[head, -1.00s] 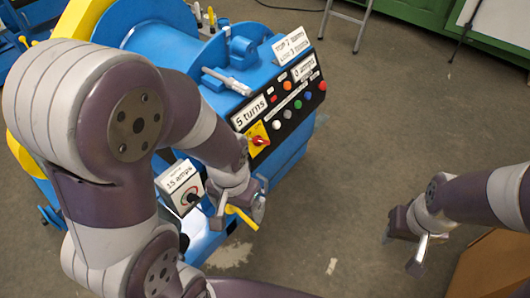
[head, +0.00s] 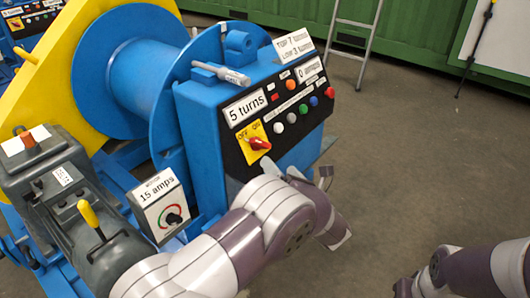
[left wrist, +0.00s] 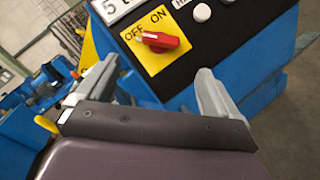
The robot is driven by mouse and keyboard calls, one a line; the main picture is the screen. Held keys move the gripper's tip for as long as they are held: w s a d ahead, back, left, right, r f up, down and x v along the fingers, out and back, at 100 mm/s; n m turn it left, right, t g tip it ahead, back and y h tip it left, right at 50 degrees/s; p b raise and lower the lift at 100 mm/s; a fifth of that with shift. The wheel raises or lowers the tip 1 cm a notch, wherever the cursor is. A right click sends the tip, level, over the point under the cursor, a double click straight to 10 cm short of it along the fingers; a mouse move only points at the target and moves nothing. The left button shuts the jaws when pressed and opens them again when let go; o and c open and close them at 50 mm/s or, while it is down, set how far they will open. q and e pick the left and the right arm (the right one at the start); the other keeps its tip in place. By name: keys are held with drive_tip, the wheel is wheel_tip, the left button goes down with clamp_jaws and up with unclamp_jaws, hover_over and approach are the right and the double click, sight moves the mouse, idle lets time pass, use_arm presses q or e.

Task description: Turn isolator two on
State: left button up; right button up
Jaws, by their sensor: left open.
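The isolator is a red knob (head: 259,144) on a yellow plate (head: 246,131) marked OFF and ON, on the black front panel of the blue winch. My left gripper (head: 312,176) is open and empty, below and right of the knob in the head view. Its two fingers (left wrist: 158,88) are spread below the knob in the left wrist view, apart from it. My right arm is at the lower right, its fingers out of frame.
The panel has a "5 turns" display (head: 246,108) and several coloured buttons. Below left is a "15 amps" box (head: 160,204) with a dial. A grey control unit with a yellow lever (head: 90,216) stands further left. The floor to the right is clear up to a ladder (head: 357,40).

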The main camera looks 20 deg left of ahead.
sight(263, 147)
use_arm(q)
drive_tip(key=b+x, duration=0.1)
drive_tip(key=x, duration=0.8)
drive_tip(key=shift+w+a+f+b, duration=0.1)
drive_tip(key=shift+w+a+b, duration=0.1)
drive_tip(key=shift+w+b, duration=0.1)
drive_tip(key=shift+c, duration=0.3)
drive_tip(key=c, duration=1)
